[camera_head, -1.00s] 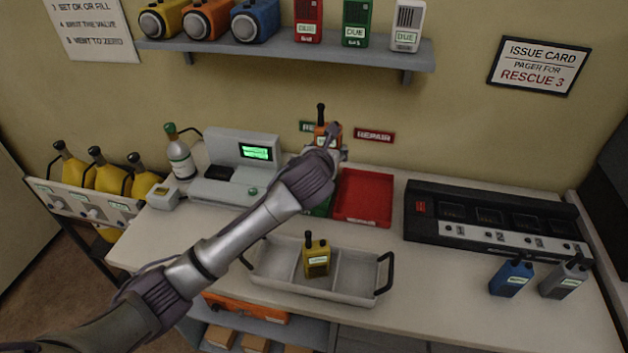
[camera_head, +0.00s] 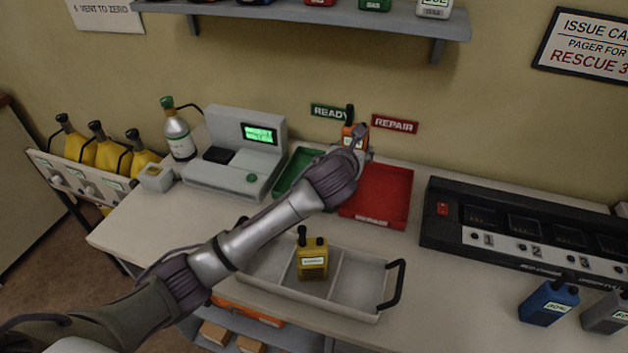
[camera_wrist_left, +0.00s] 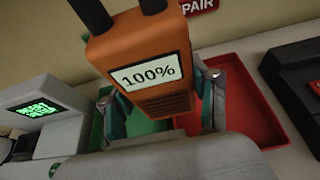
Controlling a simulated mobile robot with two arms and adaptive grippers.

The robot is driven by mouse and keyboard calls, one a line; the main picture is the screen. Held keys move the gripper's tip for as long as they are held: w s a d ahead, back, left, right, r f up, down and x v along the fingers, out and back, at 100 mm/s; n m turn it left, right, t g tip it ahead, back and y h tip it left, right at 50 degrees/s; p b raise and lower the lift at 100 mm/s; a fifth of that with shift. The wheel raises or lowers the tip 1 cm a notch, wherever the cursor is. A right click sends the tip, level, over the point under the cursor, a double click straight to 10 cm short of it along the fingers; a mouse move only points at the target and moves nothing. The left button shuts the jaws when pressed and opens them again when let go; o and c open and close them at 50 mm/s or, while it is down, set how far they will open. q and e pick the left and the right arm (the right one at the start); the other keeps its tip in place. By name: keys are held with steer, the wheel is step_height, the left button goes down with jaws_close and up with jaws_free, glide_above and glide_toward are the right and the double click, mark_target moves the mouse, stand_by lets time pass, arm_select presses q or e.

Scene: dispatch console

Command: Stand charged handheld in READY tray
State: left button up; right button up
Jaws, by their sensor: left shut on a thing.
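An orange handheld (camera_head: 355,136) with two dark stubs on top is in my left gripper (camera_head: 362,152). In the left wrist view the handheld (camera_wrist_left: 143,68) shows "100%" on its label, and a finger of my left gripper (camera_wrist_left: 160,105) stands on each side of it. It is held above the trays, near the border of the green and red ones. The green READY tray (camera_head: 290,172) lies below and left, partly hidden by my arm; it also shows in the left wrist view (camera_wrist_left: 150,127). The red REPAIR tray (camera_head: 385,190) lies to its right. My right gripper is not in view.
A grey tester (camera_head: 240,165) with a lit screen stands left of the trays. A grey divided carrier (camera_head: 355,285) holding a yellow handheld (camera_head: 312,262) is in front. A black charger bank (camera_head: 520,225) and a blue handheld (camera_head: 548,302) are at right. A shelf (camera_head: 300,12) hangs above.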

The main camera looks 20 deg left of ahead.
arm_select(q)
steer(key=a+f, duration=0.2)
steer(key=a, duration=0.1)
steer(key=a+f+p, duration=0.1)
steer(key=a+f, duration=0.1)
steer(key=a, duration=0.2)
steer(key=a+f+p, duration=0.1)
steer(key=a+f, duration=0.1)
steer(key=a, duration=0.1)
steer(key=shift+a, duration=0.35)
step_height(320, 180, down, 3)
steer(key=shift+f, duration=0.5)
steer(key=shift+f, duration=0.1)
steer(key=o, duration=1.5)
steer(key=shift+o, duration=0.2)
steer(key=shift+p, duration=0.3)
steer(key=v, duration=1.2)
steer(key=shift+b, duration=0.4)
